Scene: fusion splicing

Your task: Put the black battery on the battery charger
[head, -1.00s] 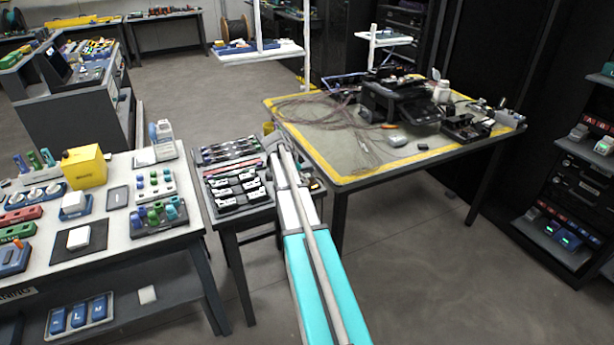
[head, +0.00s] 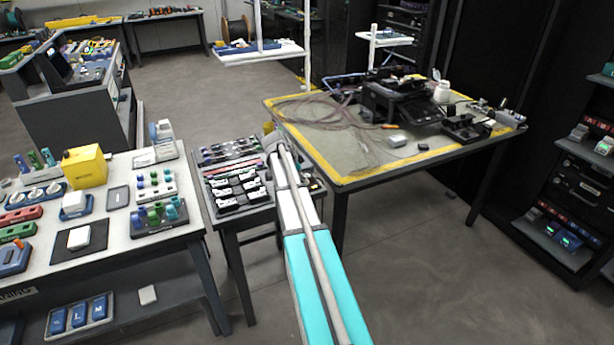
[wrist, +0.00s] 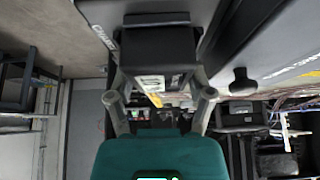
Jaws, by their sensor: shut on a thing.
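In the wrist view my gripper (wrist: 160,78) is shut on the black battery (wrist: 157,48), a dark block with a pale label on its lower face. Beyond it lies a grey surface with partly hidden lettering that seems to begin "Charg", at the left of the battery. I take this to be the battery charger (wrist: 96,14), but most of it is hidden behind the battery. Whether the battery touches it I cannot tell. In the head view my arm reaches to the small dark table (head: 228,222), and its end hides the gripper and the battery.
The small table holds rows of black and white parts (head: 238,187). A yellow-edged workbench (head: 345,180) with cables and black equipment stands close at the right. A white bench (head: 120,240) with a yellow box (head: 84,167) is at the left. Open floor lies in front at the right.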

